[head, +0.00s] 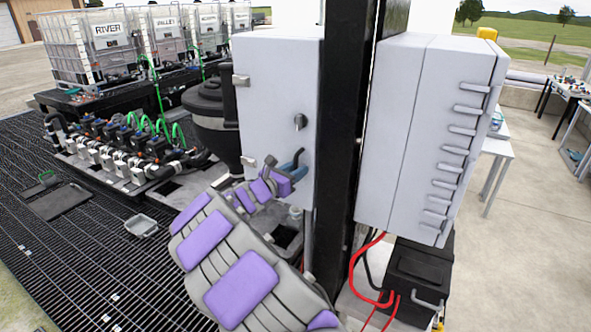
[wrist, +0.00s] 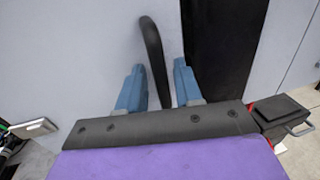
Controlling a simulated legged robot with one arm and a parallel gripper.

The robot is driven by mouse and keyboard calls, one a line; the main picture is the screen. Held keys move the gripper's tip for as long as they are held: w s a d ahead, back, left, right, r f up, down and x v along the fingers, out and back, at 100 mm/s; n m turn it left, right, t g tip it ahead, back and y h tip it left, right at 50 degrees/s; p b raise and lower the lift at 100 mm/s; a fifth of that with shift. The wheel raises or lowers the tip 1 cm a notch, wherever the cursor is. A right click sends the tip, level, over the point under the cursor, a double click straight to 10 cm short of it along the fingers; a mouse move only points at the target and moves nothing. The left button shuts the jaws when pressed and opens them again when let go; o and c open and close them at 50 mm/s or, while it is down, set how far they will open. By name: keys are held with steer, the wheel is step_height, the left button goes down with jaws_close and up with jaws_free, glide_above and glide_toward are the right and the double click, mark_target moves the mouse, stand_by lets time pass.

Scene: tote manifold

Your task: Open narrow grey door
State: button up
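The narrow grey door (head: 270,95) is the front of a tall light-grey cabinet left of a black post. It looks shut. A dark round knob (head: 300,121) sits near its right edge. A curved black handle (wrist: 152,45) stands out below the knob. My gripper (head: 292,165) is at the lower right of the door. In the wrist view its two blue fingers (wrist: 158,85) are apart, one on each side of the handle's lower part. Gaps show between handle and fingers, so I see no grip. Contact at the fingertips cannot be told.
The black post (head: 343,120) stands right of the door. A black box (head: 418,272) with red cables sits below. Left are a black tank (head: 212,125), pumps (head: 125,145) and grating (head: 45,240).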

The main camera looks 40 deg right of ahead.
steer(key=shift+d, duration=0.25)
steer(key=shift+a+r, duration=0.1)
jaws_close()
stand_by(0.3)
